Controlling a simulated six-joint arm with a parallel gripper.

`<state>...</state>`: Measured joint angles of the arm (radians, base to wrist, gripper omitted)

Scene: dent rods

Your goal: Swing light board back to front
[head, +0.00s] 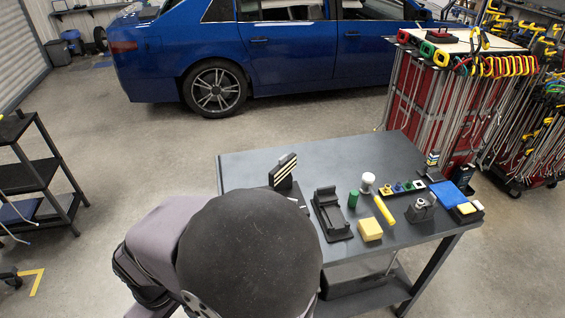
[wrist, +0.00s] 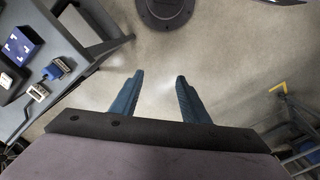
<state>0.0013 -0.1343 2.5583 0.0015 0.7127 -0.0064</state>
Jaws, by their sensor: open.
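The light board (head: 283,171), a small black panel with pale stripes, stands upright near the left part of the dark table (head: 250,160) in the head view. Its striped face is turned toward the camera's right side. My gripper (wrist: 157,80) shows in the wrist view with its two blue fingers apart and nothing between them. It points down at bare floor beside a table. In the head view my arm covers the table's near left corner, and the gripper itself is hidden. The light board cannot be made out in the wrist view.
On the table are a black cradle (head: 331,214), a yellow block (head: 370,229), a yellow stick (head: 383,209), a green cylinder (head: 353,199) and a blue pad (head: 447,193). A red rod cart (head: 410,95) stands behind right. A blue car (head: 270,45) is parked behind.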

